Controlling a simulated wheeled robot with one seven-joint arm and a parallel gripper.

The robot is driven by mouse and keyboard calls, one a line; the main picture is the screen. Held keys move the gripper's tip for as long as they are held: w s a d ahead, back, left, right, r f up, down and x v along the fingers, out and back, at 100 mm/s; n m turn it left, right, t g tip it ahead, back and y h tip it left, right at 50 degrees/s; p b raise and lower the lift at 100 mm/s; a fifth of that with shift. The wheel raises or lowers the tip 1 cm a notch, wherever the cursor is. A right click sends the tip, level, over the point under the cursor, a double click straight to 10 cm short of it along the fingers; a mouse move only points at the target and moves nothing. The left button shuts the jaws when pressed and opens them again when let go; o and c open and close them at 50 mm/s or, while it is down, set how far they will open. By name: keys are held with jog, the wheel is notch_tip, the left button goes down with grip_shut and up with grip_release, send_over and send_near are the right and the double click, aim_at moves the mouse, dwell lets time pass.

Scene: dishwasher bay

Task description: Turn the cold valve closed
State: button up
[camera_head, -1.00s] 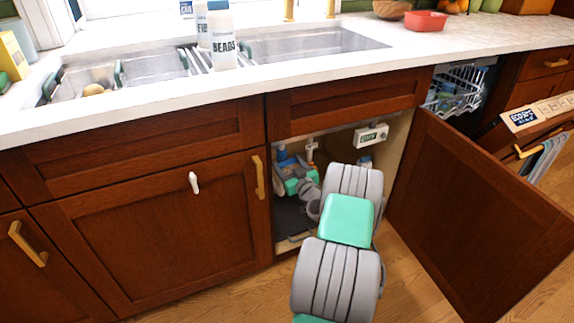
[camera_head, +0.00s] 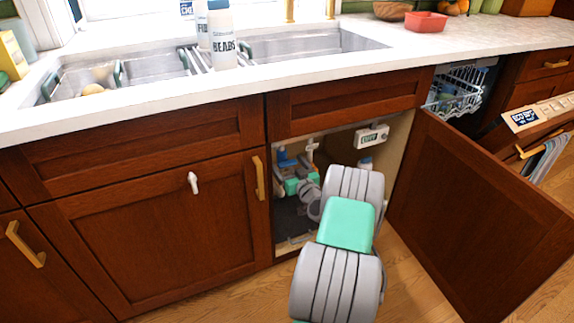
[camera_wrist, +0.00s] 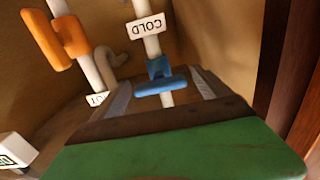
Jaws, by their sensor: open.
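The blue cold valve handle (camera_wrist: 160,82) sits on a white pipe below an upside-down COLD tag (camera_wrist: 146,27) in the wrist view. My gripper (camera_wrist: 161,92) is open, its grey fingers on either side of the blue handle. I cannot tell whether they touch it. The handle lies roughly crosswise to the pipe. In the head view my arm reaches into the open sink cabinet, with the gripper (camera_head: 292,177) small and partly hidden among the pipes.
An orange valve handle (camera_wrist: 70,36) is on another white pipe to the left in the wrist view. The open cabinet door (camera_head: 480,215) stands right of my arm. A white display box (camera_head: 371,136) hangs inside the cabinet. The dishwasher rack (camera_head: 457,90) is farther right.

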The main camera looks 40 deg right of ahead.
jog(key=p+v, duration=0.1)
jog(key=v, duration=0.6)
jog(key=shift+s, duration=0.3)
jog(key=shift+a, duration=0.2)
